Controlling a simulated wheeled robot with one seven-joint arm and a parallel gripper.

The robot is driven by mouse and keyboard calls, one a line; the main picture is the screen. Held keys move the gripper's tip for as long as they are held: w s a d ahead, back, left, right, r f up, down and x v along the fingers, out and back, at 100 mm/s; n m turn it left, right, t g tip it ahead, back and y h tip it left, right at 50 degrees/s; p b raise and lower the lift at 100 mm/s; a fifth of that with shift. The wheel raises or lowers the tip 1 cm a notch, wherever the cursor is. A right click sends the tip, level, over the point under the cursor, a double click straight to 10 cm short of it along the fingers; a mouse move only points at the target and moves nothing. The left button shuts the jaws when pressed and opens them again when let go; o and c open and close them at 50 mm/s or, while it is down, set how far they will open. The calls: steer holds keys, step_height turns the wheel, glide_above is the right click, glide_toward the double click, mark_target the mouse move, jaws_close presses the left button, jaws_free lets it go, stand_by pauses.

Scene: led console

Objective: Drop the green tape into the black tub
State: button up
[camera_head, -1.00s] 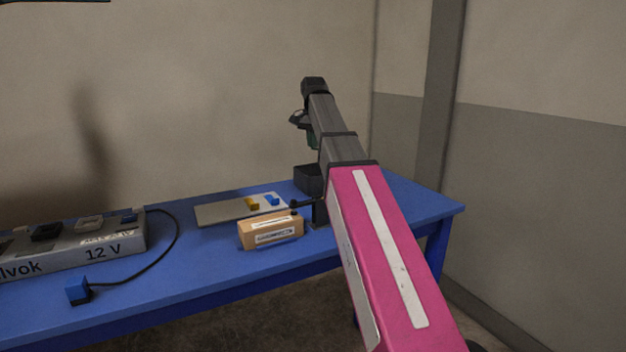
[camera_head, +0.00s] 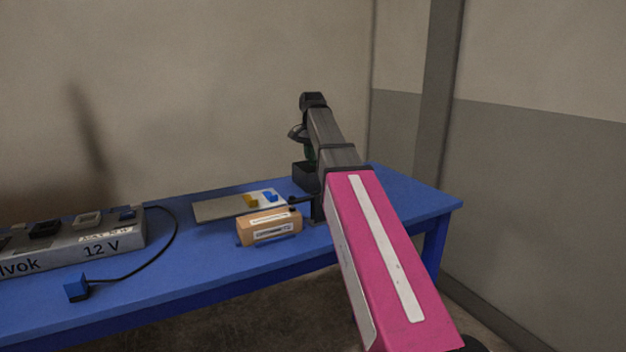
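The green tape (camera_head: 311,153) shows as a small dark green patch just under my gripper (camera_head: 308,146), partly hidden behind my arm. My gripper points down and holds the tape above the black tub. The fingertips are too small and covered to see clearly, but the tape has moved with the gripper. The black tub (camera_head: 304,178) stands at the back of the blue table, its right part hidden by my arm. The tape is at about the height of the tub's rim or a little above it.
A tan box (camera_head: 269,228) lies in front of a pale board (camera_head: 222,209) with yellow and blue pieces. A grey console (camera_head: 70,247) with a cable and a blue plug (camera_head: 77,288) is at the left. The blue table (camera_head: 415,195) is clear at its right end.

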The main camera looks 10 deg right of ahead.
steer(key=shift+o, duration=1.2)
step_height(320, 180, up, 11)
steer(key=shift+s+f, duration=0.1)
